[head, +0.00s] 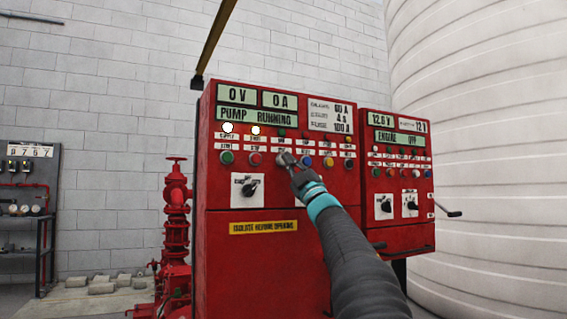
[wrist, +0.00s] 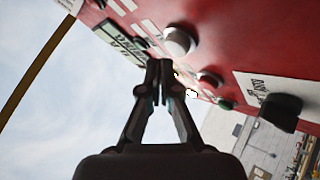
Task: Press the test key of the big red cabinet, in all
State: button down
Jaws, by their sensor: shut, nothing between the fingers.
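The big red cabinet (head: 265,270) stands at the centre of the head view. Its display (head: 256,116) reads PUMP RUNNING, with 0 V and 0 A above. Below is a row of round keys: green (head: 227,158), red (head: 255,159), a pale one partly behind my fingertips, blue (head: 307,162), yellow (head: 328,163) and black. The key labels are too small to read. My gripper (head: 287,161) is shut and empty, its tips at the pale key. In the wrist view the shut fingertips (wrist: 160,66) appear beside the pale key (wrist: 180,41); I cannot tell whether they touch.
Two lamps (head: 228,127) glow white above the green and red keys. A rotary switch (head: 249,188) sits below. A smaller red cabinet (head: 396,160) adjoins on the right, with a protruding handle (head: 448,212). Red valve piping (head: 176,220) stands left; a large pale tank (head: 480,130) stands right.

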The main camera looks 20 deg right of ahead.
jog(key=s+b, duration=0.3)
jog(key=s, duration=0.2)
dwell(0.4)
jog(key=shift+h, duration=0.3)
dwell(0.5)
jog(key=s+a+f+m+g+h+p, duration=0.3)
jog(key=s+a+f+m+g+h, duration=0.25)
jog(key=f, duration=0.55)
jog(key=s+a+f+m+g+h+p, duration=0.35)
jog(key=s+f+m+g, duration=0.2)
jog(key=f+m, duration=0.45)
jog(key=s+a+f+g+y+p, duration=0.1)
jog(key=s+a+f+g, duration=0.3)
jog(key=s+f, duration=0.8)
jog(key=s+a+f+g+y+p, duration=0.2)
jog(key=s+a+f+g, duration=0.3)
jog(key=s+f, duration=0.7)
notch_tip(320, 180, down, 2)
jog(key=shift+s+a+f+g+p, duration=0.1)
jog(key=shift+s+a+g+p, duration=0.2)
jog(key=shift+a+p, duration=0.3)
